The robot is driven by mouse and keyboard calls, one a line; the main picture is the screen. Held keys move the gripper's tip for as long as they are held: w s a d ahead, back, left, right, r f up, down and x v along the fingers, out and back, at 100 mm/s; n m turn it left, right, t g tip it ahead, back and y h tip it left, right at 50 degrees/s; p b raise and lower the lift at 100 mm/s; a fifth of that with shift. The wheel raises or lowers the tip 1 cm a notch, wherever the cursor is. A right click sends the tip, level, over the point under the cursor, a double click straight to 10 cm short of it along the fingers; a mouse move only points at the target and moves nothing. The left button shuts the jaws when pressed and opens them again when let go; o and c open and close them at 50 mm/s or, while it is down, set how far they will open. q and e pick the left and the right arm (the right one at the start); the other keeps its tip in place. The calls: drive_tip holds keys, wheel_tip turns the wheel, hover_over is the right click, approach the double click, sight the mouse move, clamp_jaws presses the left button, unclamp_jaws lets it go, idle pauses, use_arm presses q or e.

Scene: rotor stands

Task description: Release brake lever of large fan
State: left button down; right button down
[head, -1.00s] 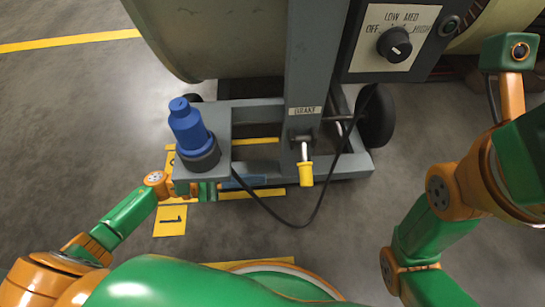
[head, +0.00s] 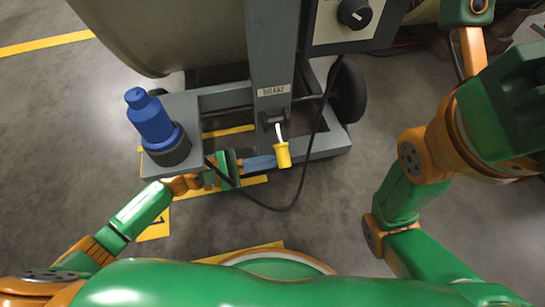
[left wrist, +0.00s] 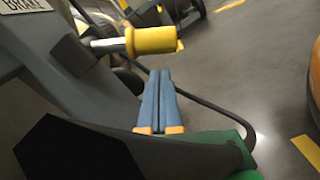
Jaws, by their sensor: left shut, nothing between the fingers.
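The large fan's grey stand (head: 268,50) carries a BRAKE label (head: 274,91). Below it the brake lever (head: 283,155) hangs from a dark mount, with a pale rod and yellow grip, pointing down and slightly right. My left gripper (head: 272,161) is shut and empty, its blue fingers at the left side of the yellow grip. In the left wrist view the shut fingertips (left wrist: 160,73) are just below the yellow grip (left wrist: 152,40); I cannot tell whether they touch it. My right arm is at the right of the head view, but its gripper is not visible.
A blue bottle-shaped item (head: 150,118) stands on the frame's grey plate (head: 180,105), above my left arm. A black cable (head: 270,207) loops below the lever. A control panel with a knob (head: 354,13) is above right. Open floor lies right of the wheel (head: 347,90).

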sight(280, 143)
use_arm(q)
drive_tip(key=shift+s+a+r, duration=0.2)
drive_tip(key=shift+s+r, duration=0.3)
drive_tip(key=shift+r, duration=0.3)
drive_tip(key=shift+s+d+r+p, duration=0.2)
drive_tip(key=shift+s+r+p, duration=0.25)
drive_tip(key=shift+s+r, duration=0.25)
drive_tip(key=shift+w, duration=0.1)
